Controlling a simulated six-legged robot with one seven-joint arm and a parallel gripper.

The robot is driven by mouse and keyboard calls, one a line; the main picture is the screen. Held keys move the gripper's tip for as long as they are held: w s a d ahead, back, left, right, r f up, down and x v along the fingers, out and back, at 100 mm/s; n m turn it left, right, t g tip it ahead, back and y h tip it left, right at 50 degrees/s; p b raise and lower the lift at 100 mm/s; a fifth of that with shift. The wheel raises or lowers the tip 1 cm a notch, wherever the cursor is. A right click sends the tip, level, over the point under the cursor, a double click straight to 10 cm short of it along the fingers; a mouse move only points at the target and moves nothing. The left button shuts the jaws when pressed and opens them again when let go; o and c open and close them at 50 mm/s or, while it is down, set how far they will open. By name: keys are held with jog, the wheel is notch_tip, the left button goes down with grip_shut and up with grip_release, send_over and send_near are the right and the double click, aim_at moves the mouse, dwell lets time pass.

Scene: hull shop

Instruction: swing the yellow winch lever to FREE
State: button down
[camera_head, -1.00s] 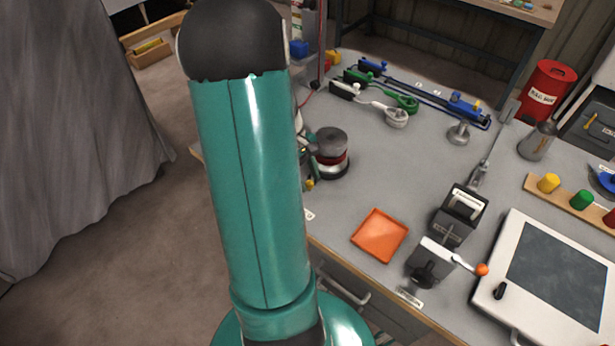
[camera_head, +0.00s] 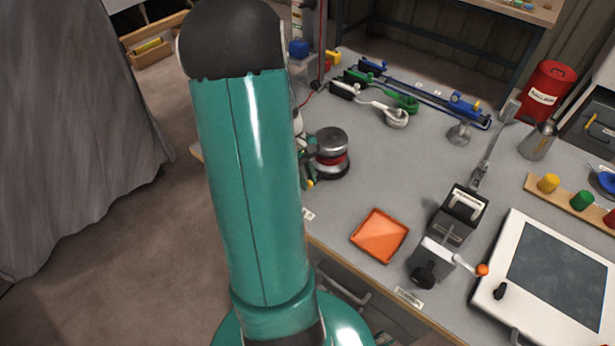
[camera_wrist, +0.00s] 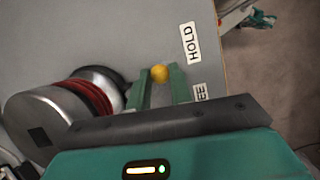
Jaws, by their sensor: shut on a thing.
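The yellow winch lever's round knob (camera_wrist: 159,73) shows between the two green fingers of my gripper (camera_wrist: 160,77) in the wrist view. My gripper is shut on it. The knob lies between the levels of the HOLD label (camera_wrist: 190,42) and the partly hidden FREE label (camera_wrist: 201,92). The rest of the lever is hidden. The winch (camera_wrist: 90,97), a metal drum with red line, is left of the fingers. In the head view the winch (camera_head: 330,153) stands at the bench's left edge, with the yellow knob (camera_head: 309,183) beside it.
An orange tray (camera_head: 380,236), a dark block with an orange-knobbed handle (camera_head: 435,262) and a white-framed panel (camera_head: 555,280) lie to the right on the grey bench (camera_head: 400,170). A grey curtain (camera_head: 70,140) hangs at left.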

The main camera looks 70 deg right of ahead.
jog(key=m, duration=0.1)
jog(key=w+m+t+y, duration=0.1)
jog(key=m, duration=0.1)
jog(key=w+d+m, duration=0.1)
jog(key=m, duration=0.1)
jog(key=shift+w+y, duration=0.25)
jog(key=shift+y, duration=0.05)
jog(key=shift+w+d+m+t+y, duration=0.15)
jog(key=shift+w+d+m+t, duration=0.1)
jog(key=shift+m, duration=0.45)
jog(key=shift+w+d+m+t+y, duration=0.1)
jog(key=shift+w+d+m+t, duration=0.15)
jog(key=shift+m, duration=0.45)
jog(key=shift+w+d+m+t+y, duration=0.15)
jog(key=shift+m+t, duration=0.15)
jog(key=shift+m, duration=0.4)
jog(key=shift+d, duration=0.1)
jog(key=c, duration=1.3)
grip_release()
jog(key=shift+o, duration=0.2)
jog(key=v, duration=1.4)
